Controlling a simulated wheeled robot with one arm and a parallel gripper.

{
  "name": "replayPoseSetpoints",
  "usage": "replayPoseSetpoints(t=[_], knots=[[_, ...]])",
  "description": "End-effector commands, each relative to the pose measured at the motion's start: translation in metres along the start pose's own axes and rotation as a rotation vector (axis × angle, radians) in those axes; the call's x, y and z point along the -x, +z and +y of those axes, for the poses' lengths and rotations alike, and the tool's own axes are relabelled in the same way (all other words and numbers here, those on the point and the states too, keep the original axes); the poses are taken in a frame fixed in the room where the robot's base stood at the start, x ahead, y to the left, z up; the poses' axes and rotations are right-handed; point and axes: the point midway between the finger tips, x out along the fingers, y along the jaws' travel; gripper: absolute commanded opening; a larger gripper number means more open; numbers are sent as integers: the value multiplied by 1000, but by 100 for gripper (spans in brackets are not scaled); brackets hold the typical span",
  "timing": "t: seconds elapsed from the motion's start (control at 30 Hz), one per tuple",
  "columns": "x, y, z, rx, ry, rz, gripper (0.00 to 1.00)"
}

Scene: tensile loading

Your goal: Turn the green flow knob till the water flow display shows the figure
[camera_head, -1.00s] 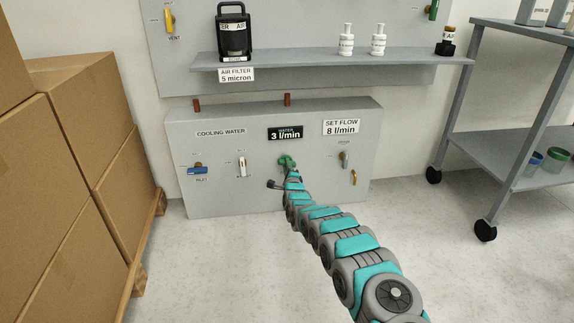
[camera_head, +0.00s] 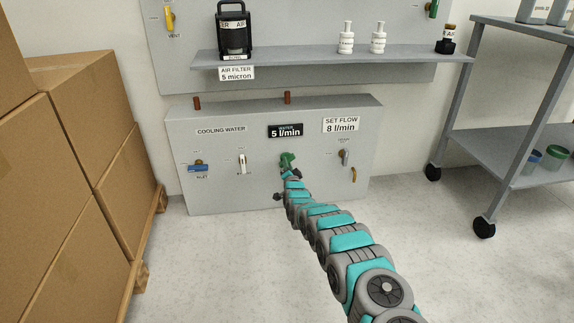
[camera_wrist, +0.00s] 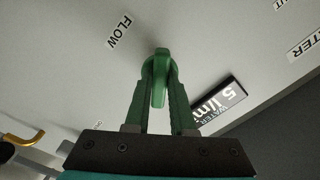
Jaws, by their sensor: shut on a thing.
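The green flow knob (camera_wrist: 160,78) is on the front of the grey cooling water panel, below the water display. In the wrist view my gripper (camera_wrist: 161,92) has its two green fingers closed on either side of the knob. In the head view the gripper (camera_head: 286,163) and the knob merge into one green shape, so the grip is hard to separate there. The black water flow display (camera_head: 285,131) reads 5 l/min. It also shows tilted in the wrist view (camera_wrist: 219,98). A white label (camera_head: 341,125) at its right reads SET FLOW 8 l/min.
The panel also carries a blue inlet handle (camera_head: 198,168), a white handle (camera_head: 241,163) and a grey lever (camera_head: 344,157). A shelf (camera_head: 300,59) with an air filter and small bottles is above. Cardboard boxes (camera_head: 85,160) stand left, a wheeled cart (camera_head: 510,145) right.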

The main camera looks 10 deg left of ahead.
Motion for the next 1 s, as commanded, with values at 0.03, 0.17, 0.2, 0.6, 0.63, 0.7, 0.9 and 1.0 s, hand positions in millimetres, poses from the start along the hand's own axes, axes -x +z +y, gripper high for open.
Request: replayPoseSetpoints(t=[0.03, 0.17, 0.2, 0.6, 0.63, 0.7, 0.9, 1.0], knots=[[0, 2, -2, 43, -2, -3, 0], [0, 2, 0, 167, -1, -2, 0], [0, 2, 0, 205, -1, -3, 0], [0, 2, 2, 536, -1, -3, 0], [0, 2, 2, 555, -1, -3, 0], [0, 2, 2, 595, -1, -3, 0], [0, 2, 2, 675, -2, -4, 0], [0, 2, 2, 699, -2, -4, 0]])
